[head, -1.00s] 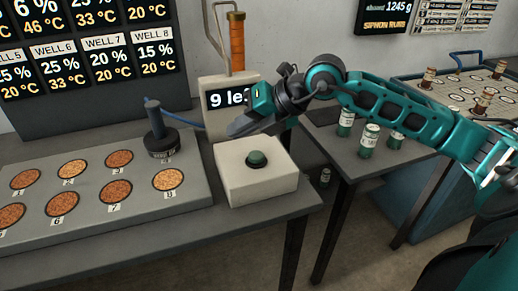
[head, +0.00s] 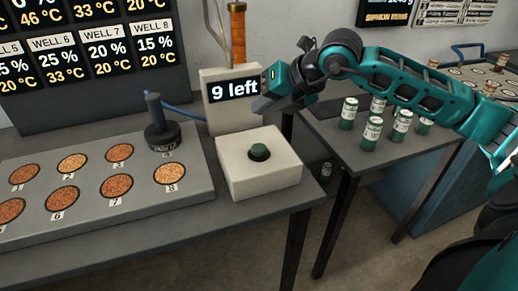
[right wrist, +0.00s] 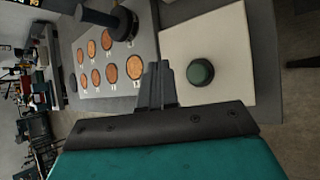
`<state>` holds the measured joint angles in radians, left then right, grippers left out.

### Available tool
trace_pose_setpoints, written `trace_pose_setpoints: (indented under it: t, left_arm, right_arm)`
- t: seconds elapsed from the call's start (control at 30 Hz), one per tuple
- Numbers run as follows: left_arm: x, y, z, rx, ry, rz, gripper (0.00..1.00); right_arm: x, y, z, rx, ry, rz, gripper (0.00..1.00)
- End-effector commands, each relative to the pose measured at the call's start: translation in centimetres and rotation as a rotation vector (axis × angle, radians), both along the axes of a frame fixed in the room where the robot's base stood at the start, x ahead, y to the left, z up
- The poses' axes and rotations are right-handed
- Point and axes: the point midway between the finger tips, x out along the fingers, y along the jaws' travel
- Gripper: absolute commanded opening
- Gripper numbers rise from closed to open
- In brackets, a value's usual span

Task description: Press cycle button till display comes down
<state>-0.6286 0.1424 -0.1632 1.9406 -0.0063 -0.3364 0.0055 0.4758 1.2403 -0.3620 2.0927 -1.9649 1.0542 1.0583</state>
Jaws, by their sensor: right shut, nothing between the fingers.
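The cycle button (head: 259,152) is a round green button on a cream box (head: 262,182) at the table's right end. It also shows in the right wrist view (right wrist: 200,72), just right of my fingertips. The display (head: 234,91) reads "9 left" on a pale post behind the box. My right gripper (head: 262,106) is shut and empty, above and behind the button, apart from it. In the right wrist view its closed fingers (right wrist: 157,72) show over the box's left edge. My left gripper is not in view.
A grey panel with numbered wells (head: 110,190) lies left of the box, with a black-handled tool (head: 157,125) standing on it. A well readings board (head: 90,50) stands behind.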

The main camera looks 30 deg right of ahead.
Motion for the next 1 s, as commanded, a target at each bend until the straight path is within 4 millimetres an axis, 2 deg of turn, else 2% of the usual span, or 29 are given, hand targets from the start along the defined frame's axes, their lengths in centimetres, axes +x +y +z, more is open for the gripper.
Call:
trace_pose_setpoints:
  t: [0.03,0.43,0.7,1.0]
  left_arm:
    - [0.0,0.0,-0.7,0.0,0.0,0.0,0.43]
    - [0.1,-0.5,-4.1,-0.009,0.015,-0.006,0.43]
    - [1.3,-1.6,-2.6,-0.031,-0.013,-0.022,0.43]
    - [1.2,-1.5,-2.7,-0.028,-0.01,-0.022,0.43]
  right_arm:
    - [0.0,0.0,-1.1,0.0,0.003,-0.001,0.0]
    - [0.0,0.0,-6.7,-0.001,0.0,-0.001,0.0]
    - [0.0,0.0,-7.3,0.0,0.0,0.0,0.0]
    - [0.0,0.0,-7.2,0.0,0.0,0.0,0.0]
